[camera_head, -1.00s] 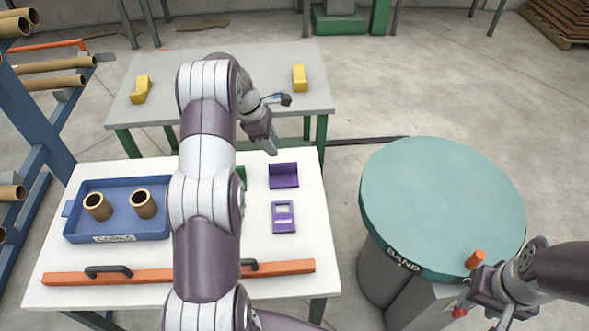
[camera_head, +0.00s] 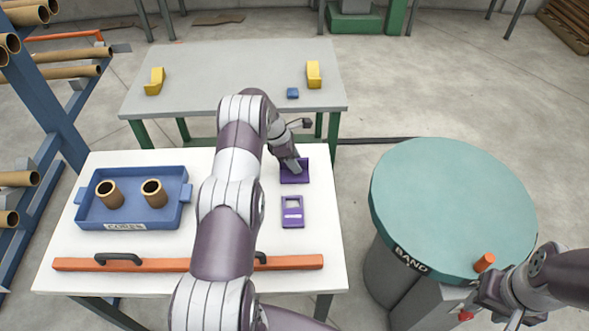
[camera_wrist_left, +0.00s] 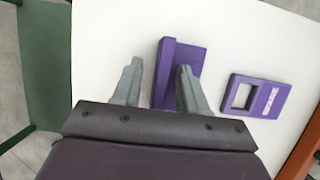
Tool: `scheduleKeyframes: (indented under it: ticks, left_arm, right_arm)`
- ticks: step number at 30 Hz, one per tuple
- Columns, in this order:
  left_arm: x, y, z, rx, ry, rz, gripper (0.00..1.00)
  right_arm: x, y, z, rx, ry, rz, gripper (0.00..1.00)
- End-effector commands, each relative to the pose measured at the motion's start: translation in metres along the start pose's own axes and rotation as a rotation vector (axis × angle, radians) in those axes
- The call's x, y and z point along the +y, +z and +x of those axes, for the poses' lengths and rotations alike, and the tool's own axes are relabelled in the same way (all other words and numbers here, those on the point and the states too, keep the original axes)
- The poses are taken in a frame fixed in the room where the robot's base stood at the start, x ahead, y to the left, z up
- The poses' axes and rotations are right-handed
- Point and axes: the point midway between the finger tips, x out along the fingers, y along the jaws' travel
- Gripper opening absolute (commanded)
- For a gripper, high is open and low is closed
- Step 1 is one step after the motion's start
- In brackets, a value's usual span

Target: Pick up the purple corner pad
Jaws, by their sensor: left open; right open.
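The purple corner pad (camera_head: 301,178) lies on the white table at its far right part. In the left wrist view the pad (camera_wrist_left: 186,58) shows a raised wall and a flat plate. My left gripper (camera_head: 294,166) reaches down over it and hides part of it. In the left wrist view the open fingers (camera_wrist_left: 157,66) stand either side of the pad's wall, the right finger overlapping the plate. I cannot tell whether they touch the pad. My right gripper (camera_head: 497,309) is open and empty near the round turntable.
A purple piece with a window (camera_head: 292,219) lies nearer on the white table (camera_head: 150,240). A blue tray (camera_head: 130,212) holds two cores. An orange bar (camera_head: 180,264) lies along the front. The grey table (camera_head: 230,75) behind bears yellow pieces. The turntable (camera_head: 450,205) is mostly bare.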

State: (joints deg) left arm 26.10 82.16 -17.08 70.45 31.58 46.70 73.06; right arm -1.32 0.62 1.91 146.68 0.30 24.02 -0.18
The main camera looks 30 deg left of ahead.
Motion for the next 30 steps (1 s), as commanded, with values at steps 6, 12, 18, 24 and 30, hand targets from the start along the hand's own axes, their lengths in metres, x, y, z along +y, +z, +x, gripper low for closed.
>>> scheduleKeyframes:
  ticks: [6,12,18,24,30]
  left_arm:
    - [0.000,0.000,0.000,0.000,-0.001,0.000,0.00]
    - [0.000,0.000,0.000,0.000,-0.001,0.000,0.00]
    - [0.000,0.003,-0.007,0.000,-0.001,0.001,0.00]
    - [0.000,0.016,-0.038,0.000,0.002,0.002,0.00]
    - [-0.005,0.069,-0.043,0.000,0.000,0.006,0.00]
  right_arm:
    - [0.000,0.000,0.000,0.000,0.000,0.000,0.43]
    - [0.000,0.000,0.000,0.000,0.000,0.000,0.43]
    - [0.000,0.000,0.003,0.000,0.000,0.000,0.43]
    - [0.000,0.001,0.012,0.000,0.000,0.000,0.43]
    - [0.000,0.002,0.020,0.000,0.000,0.000,0.43]
